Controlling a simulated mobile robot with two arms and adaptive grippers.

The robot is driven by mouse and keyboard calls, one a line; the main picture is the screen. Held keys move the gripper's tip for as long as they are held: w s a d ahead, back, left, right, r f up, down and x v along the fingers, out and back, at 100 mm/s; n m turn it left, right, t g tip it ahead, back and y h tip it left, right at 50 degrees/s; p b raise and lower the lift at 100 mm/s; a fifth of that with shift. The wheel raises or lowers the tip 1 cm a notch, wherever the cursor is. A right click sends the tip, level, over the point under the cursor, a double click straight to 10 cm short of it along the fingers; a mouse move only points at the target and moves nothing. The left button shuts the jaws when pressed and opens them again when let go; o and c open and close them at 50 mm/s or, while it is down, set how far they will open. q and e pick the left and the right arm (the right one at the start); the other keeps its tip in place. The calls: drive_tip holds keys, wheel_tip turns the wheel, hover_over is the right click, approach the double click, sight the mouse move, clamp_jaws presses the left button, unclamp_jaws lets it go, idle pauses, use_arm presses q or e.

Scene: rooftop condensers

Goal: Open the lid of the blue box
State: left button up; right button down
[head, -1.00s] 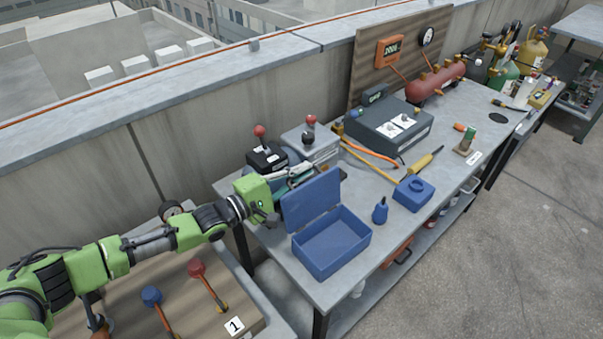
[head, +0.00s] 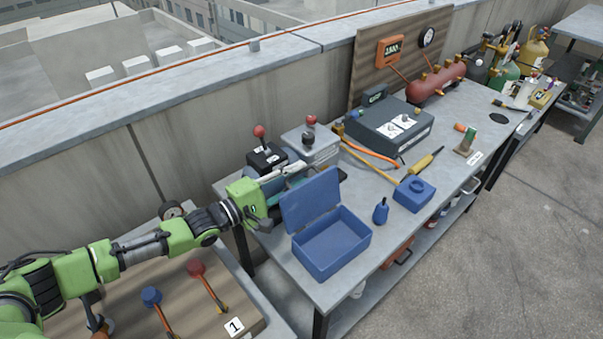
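The blue box (head: 331,247) stands at the left front part of the grey workbench, and its inside shows empty. Its blue lid (head: 311,201) is up, standing steeply at the box's back left edge. My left gripper (head: 263,222) is just left of the lid, with a small gap between them in this view. Its dark fingers are small and I cannot tell whether they are open or shut. Nothing shows held in them. My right gripper is not in view.
A blue bottle (head: 381,210) and a small blue block-like case (head: 414,194) are right of the box. Behind the lid are a black unit with a red knob (head: 259,131) and a grey unit (head: 315,146).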

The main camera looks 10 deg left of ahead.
use_arm(q)
drive_tip(key=v, duration=1)
drive_tip(key=shift+s+a+f, duration=0.1)
drive_tip(key=shift+s+a, duration=0.05)
